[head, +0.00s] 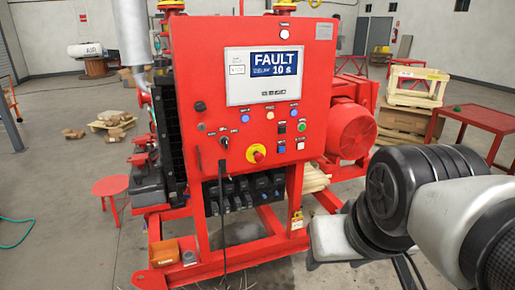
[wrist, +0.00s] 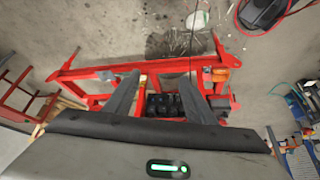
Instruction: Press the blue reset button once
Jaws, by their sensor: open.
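The red control panel (head: 215,60) stands upright on the pump skid in the head view. A blue square button (head: 282,147) sits low on its right half, left of a white button. Two more blue round fittings, upper left (head: 245,118) and upper right (head: 294,105), are on the panel; labels are too small to read, so I cannot tell which is reset. My gripper (wrist: 162,76) is open and empty in the wrist view, its fingers apart above the red skid frame. In the head view my arm is lower right of the panel, not touching the buttons.
The panel screen (head: 264,76) reads FAULT and 10 s. A red and yellow knob (head: 255,153) protrudes below the buttons. A black cable hangs from the panel's left side. A red motor (head: 352,130) stands behind on the right.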

